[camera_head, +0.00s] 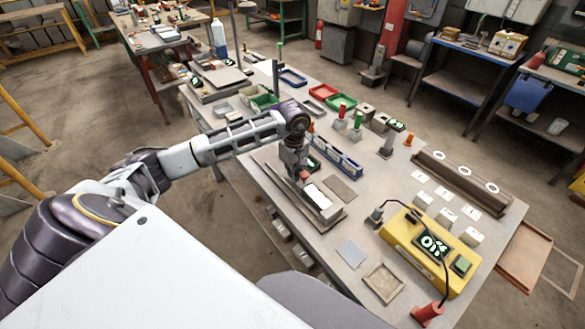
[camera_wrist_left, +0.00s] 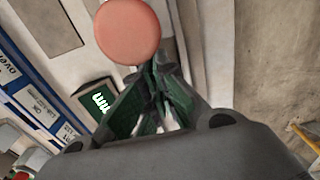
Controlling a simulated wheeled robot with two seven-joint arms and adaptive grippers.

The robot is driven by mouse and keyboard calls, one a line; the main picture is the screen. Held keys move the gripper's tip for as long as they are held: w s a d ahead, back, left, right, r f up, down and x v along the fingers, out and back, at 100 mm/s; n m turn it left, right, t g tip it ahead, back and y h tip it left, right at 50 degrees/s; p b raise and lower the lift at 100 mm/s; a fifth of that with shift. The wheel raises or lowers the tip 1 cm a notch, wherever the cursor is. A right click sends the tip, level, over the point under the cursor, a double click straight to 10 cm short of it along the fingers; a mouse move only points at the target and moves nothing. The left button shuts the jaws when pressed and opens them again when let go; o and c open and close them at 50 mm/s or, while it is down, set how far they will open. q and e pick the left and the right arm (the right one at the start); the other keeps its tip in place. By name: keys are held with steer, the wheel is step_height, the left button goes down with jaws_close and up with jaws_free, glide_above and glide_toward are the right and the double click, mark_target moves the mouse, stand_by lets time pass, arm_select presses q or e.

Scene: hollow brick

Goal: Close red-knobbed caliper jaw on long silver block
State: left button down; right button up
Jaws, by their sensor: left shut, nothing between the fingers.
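The red knob (camera_head: 304,176) of the caliper jaw sits at the far end of the caliper on the workbench. It shows large and round in the left wrist view (camera_wrist_left: 128,30). The long silver block (camera_head: 319,196) lies on the caliper bed (camera_head: 335,216), just to the near right of the knob. My left gripper (camera_head: 301,172) points down at the knob. In the left wrist view its green-padded fingers (camera_wrist_left: 157,72) are shut and empty, with the tips right beside the knob. I cannot tell whether they touch it. My right gripper is out of view.
A blue-sided rack (camera_head: 337,156) lies behind. The yellow display box (camera_head: 430,250) and its cable stand to the right. A grey plate (camera_head: 352,254) and shallow tray (camera_head: 383,282) lie in front.

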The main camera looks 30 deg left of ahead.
arm_select(q)
steer(key=shift+a, duration=0.15)
steer(key=shift+r, duration=0.1)
steer(key=shift+r+p, duration=0.4)
steer(key=shift+r, duration=0.3)
step_height(320, 180, up, 6)
steer(key=p, duration=0.3)
steer(key=shift+r, duration=0.25)
stand_by(0.5)
steer(key=shift+f, duration=0.1)
stand_by(0.6)
